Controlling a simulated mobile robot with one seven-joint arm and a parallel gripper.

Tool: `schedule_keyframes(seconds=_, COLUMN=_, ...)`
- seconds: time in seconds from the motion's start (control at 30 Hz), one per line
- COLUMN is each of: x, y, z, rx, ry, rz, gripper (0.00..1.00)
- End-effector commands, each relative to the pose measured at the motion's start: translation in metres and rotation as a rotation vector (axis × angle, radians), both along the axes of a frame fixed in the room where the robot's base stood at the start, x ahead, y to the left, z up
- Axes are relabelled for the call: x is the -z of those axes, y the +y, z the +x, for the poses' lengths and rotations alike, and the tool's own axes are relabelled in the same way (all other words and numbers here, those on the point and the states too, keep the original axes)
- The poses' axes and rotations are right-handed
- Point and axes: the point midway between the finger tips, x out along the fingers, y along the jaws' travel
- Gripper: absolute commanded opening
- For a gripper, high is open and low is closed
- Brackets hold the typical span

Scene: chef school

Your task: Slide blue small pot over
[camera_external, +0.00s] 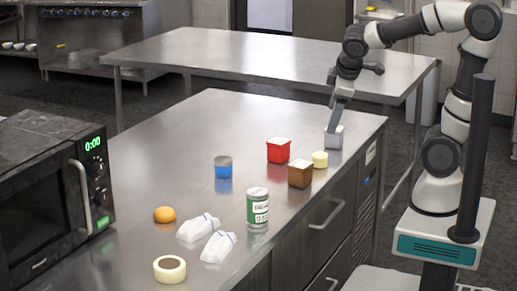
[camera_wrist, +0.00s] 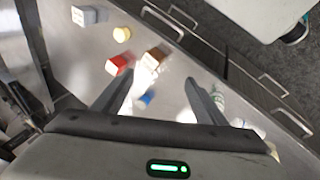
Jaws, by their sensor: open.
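The blue small pot (camera_external: 223,167) stands upright on the steel counter, left of the red box. It also shows in the wrist view (camera_wrist: 146,98), low between my two fingers and well below them. My gripper (camera_external: 334,125) points down at the right end of the counter, by the grey box in the picture, well to the right of the pot. In the wrist view my gripper (camera_wrist: 160,79) has its fingers wide apart with nothing held between them.
A red box (camera_external: 278,151), a brown box (camera_external: 300,174), a yellow piece (camera_external: 320,159) and a grey box (camera_external: 334,138) stand right of the pot. A green can (camera_external: 257,207), white bags (camera_external: 218,247) and an orange (camera_external: 164,214) are nearer. A microwave (camera_external: 45,190) stands left. The counter behind the pot is clear.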

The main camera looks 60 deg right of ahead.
Motion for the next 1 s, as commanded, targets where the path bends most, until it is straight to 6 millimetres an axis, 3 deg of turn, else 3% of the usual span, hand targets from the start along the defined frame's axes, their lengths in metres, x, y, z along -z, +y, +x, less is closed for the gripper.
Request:
schedule_keyframes(seconds=0.2, x=0.029, y=-0.036, z=0.076, rx=-0.247, ry=0.16, rz=-0.323, gripper=0.66)
schedule_keyframes(seconds=0.43, x=0.068, y=-0.054, z=0.16, rx=-0.552, ry=0.328, rz=-0.665, gripper=0.66)
schedule_keyframes(seconds=0.7, x=0.136, y=-0.039, z=0.258, rx=-0.969, ry=0.527, rz=-1.063, gripper=0.66)
schedule_keyframes(seconds=0.8, x=0.164, y=-0.026, z=0.285, rx=-1.115, ry=0.591, rz=-1.19, gripper=0.66)
schedule_keyframes(seconds=1.0, x=0.207, y=-0.002, z=0.317, rx=-1.324, ry=0.672, rz=-1.361, gripper=0.66)
